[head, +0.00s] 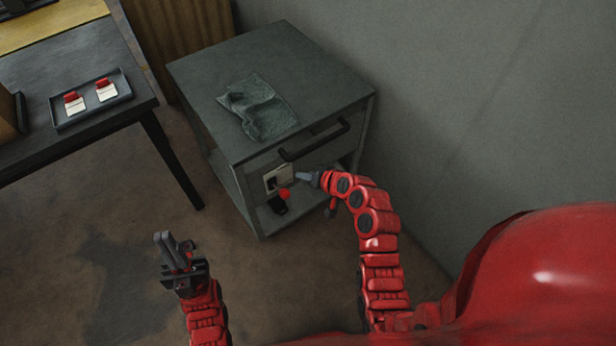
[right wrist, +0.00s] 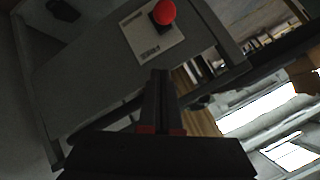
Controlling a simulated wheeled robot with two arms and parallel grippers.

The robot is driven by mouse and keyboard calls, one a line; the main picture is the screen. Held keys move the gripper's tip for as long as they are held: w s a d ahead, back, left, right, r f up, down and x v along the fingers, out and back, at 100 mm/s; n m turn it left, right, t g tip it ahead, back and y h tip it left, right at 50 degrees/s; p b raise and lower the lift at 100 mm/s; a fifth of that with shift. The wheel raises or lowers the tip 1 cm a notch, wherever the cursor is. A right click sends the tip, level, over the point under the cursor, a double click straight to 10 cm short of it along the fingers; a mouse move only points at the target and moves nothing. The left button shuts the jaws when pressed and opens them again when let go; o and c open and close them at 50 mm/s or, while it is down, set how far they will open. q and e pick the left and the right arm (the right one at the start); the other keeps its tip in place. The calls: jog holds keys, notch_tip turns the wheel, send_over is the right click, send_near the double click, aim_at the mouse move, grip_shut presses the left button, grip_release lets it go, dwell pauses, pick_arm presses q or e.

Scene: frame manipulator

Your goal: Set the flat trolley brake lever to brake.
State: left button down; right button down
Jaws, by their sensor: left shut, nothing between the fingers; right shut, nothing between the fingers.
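The grey flat trolley (head: 225,70) stands against the wall. A pale label plate (head: 278,178) is on its front, low under the dark handle bar. The brake lever's red knob (head: 284,193) shows at the plate's lower edge; the lever's stem is hard to make out. In the right wrist view the red knob (right wrist: 163,12) stands in front of the pale plate (right wrist: 150,38). My right gripper (head: 304,177) is shut and empty, just right of the plate, apart from the knob. Its closed fingers (right wrist: 160,80) point towards the plate. My left gripper (head: 162,240) is shut and empty over the floor.
A crumpled green cloth (head: 258,108) lies on the trolley top. The handle bar (head: 315,139) sticks out above my right gripper. A dark table (head: 60,142) with a tray (head: 123,94) of red-and-white items stands left. Floor between table and trolley is clear. A grey wall (head: 480,90) bounds the right.

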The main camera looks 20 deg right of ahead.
aim_at(280, 191)
jog(key=w+a+f+p, duration=0.1)
jog(key=a+f, duration=0.3)
jog(key=f, duration=0.2)
jog(key=shift+w+f, duration=0.15)
jog(key=shift+w, duration=0.1)
